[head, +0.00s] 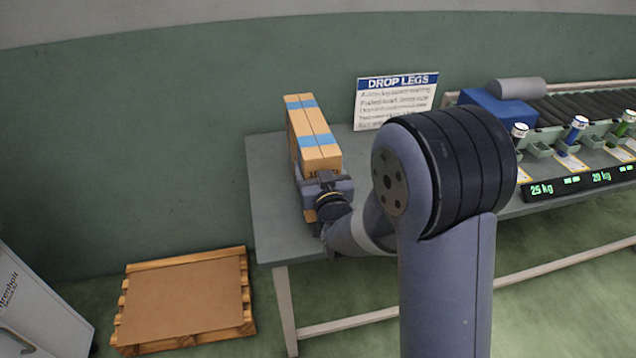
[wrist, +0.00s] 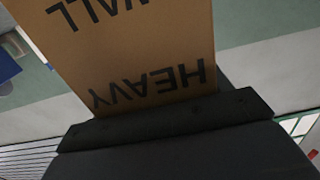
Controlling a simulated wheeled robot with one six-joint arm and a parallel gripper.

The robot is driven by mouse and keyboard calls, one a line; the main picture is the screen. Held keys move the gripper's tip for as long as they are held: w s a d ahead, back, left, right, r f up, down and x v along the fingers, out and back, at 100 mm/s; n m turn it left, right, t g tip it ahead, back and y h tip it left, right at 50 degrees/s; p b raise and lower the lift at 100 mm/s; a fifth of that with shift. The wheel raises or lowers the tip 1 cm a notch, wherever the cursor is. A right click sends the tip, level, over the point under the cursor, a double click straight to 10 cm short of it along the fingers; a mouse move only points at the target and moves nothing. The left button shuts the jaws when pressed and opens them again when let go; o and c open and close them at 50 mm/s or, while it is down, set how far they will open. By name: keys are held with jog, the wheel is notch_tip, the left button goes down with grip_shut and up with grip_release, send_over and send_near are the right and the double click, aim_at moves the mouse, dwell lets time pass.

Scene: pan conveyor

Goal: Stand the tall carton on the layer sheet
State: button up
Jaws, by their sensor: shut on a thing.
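The tall carton (head: 305,128) is orange-brown with blue bands. It is over the left end of the grey table in the head view. My gripper (head: 323,184) is shut on its near end. In the wrist view the carton (wrist: 135,50) rises from the dark jaws (wrist: 165,118) and shows upside-down lettering, "HEAVY" and part of "WALL". I cannot tell whether it touches the table. The layer sheet (head: 185,302) is a bare brown sheet on a wooden pallet (head: 190,342) on the floor at lower left, apart from my gripper.
The grey table (head: 272,205) ends just left of the carton. A "DROP LEGS" sign (head: 395,100) stands behind it. A roller conveyor (head: 590,103) with a blue box (head: 497,112) and weight displays (head: 585,188) is at right. A white cabinet (head: 35,310) stands left of the pallet.

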jog(key=shift+f, duration=1.8)
jog(key=shift+f+b, duration=0.15)
jog(key=shift+b, duration=0.2)
jog(key=o, duration=1.4)
jog(key=shift+s, duration=0.1)
